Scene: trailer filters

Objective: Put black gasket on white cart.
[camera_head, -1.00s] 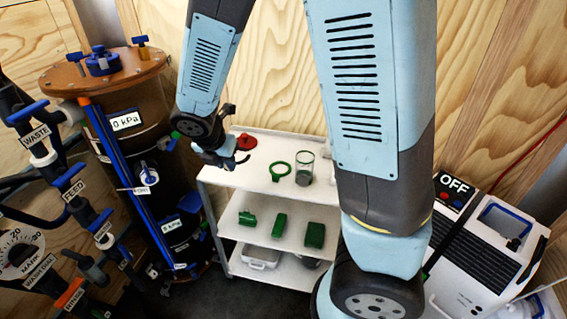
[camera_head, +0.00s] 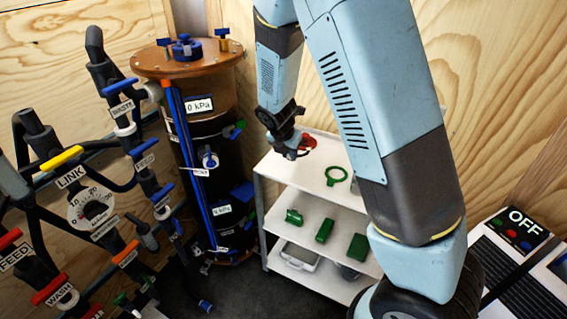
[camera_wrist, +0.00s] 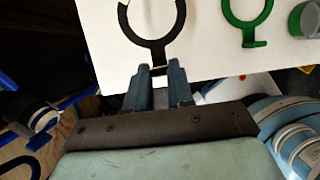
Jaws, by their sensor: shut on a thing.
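The black gasket (camera_wrist: 142,41) is a ring with a short handle. In the wrist view its handle is between the fingertips of my gripper (camera_wrist: 158,70), which is shut on it. The ring shows against the top of the white cart (camera_wrist: 203,38); I cannot tell whether it touches it. In the head view my gripper (camera_head: 289,151) is at the left end of the top shelf of the white cart (camera_head: 312,183). I cannot make out the gasket there.
A green ring (camera_head: 336,176) lies on the top shelf, with a red object (camera_head: 308,142) behind my gripper. Green parts (camera_head: 325,230) sit on the middle shelf. A brown tank (camera_head: 208,110) stands left of the cart, and a white machine (camera_head: 515,245) is at right.

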